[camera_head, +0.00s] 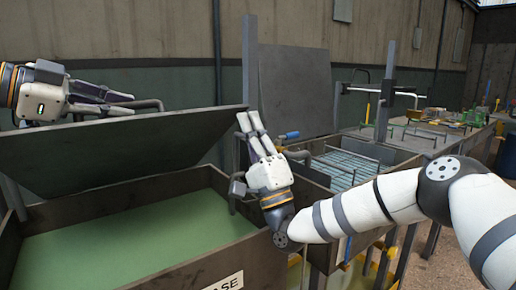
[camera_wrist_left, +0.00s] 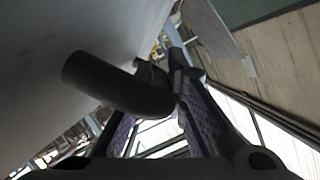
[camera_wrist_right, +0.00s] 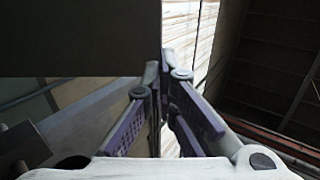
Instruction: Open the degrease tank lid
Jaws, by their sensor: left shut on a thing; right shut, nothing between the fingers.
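The degrease tank (camera_head: 190,271) is in front at the left in the head view, with green liquid inside and a label ending in "ASE". Its dark lid (camera_head: 130,150) is raised and tilted, leaving the tank open at the front. My left gripper (camera_head: 128,100) is shut on the lid's handle (camera_head: 150,104) at the upper edge. In the left wrist view the handle (camera_wrist_left: 118,85) is a dark curved tube at the fingers. My right gripper (camera_head: 248,122) is shut and empty, fingers pointing up, near the lid's right end; its fingers also show in the right wrist view (camera_wrist_right: 163,75).
A second tank (camera_head: 350,165) with a wire rack stands to the right, with a raised panel (camera_head: 297,92) behind it. A grey post (camera_head: 250,60) rises near the lid's right end. A cluttered bench (camera_head: 450,135) is farther right. The wall is behind.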

